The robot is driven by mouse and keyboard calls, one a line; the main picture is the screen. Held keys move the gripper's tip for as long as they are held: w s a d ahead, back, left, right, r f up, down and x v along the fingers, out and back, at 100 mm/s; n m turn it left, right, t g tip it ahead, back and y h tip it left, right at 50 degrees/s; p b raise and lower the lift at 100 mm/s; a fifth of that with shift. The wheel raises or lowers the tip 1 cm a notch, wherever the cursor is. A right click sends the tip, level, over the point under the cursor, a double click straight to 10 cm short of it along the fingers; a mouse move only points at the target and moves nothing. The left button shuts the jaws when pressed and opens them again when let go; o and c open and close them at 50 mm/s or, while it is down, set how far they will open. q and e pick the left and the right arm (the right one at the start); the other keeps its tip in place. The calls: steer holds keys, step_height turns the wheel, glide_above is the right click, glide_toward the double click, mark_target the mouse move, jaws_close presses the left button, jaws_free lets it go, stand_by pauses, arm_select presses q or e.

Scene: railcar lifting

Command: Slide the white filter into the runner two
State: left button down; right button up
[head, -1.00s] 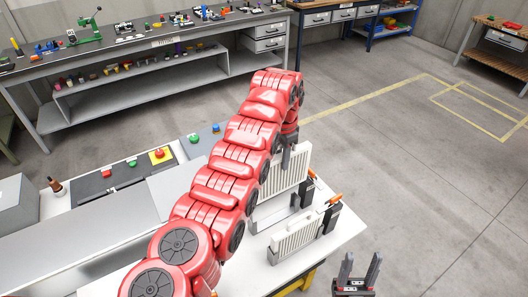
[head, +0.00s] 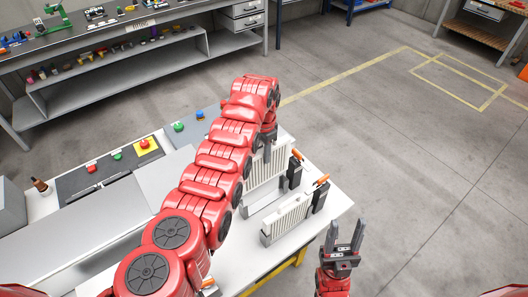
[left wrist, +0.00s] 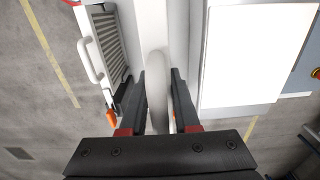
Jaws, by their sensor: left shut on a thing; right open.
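My left gripper (head: 267,153) is shut on a white part, seen edge-on as a pale rounded bar (left wrist: 157,92) between its fingers in the left wrist view. In the head view it is at the top of the rear white ribbed filter (head: 262,172), partly hidden by my arm. A front ribbed filter (head: 287,220) stands upright in a runner with a dark end post (head: 320,198). Another dark post (head: 295,172) is by the rear filter. Which runner is number two cannot be told. My right gripper (head: 343,238) is open and empty, right of the table.
The white table (head: 240,262) has a button panel with a red button on yellow (head: 147,144) at left. Orange levers (head: 322,180) top the posts. A grey workbench (head: 130,35) stands behind. The floor to the right is clear.

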arm_select(q)
steer(key=b, duration=0.4)
glide_above(263, 181)
steer(key=w, duration=0.2)
steer(key=shift+s+f, duration=0.1)
steer(key=shift+f, duration=2.8)
steer(key=shift+d+b, duration=0.1)
steer(key=shift+b, duration=0.55)
steer(key=shift+b, duration=0.3)
steer(key=shift+f+b, duration=1.75)
steer(key=shift+f, duration=0.7)
steer(key=shift+f+b, duration=1.85)
steer(key=shift+f, duration=0.45)
steer(key=c, duration=0.6)
jaws_free()
steer(key=shift+o, duration=0.2)
steer(key=shift+r, duration=0.15)
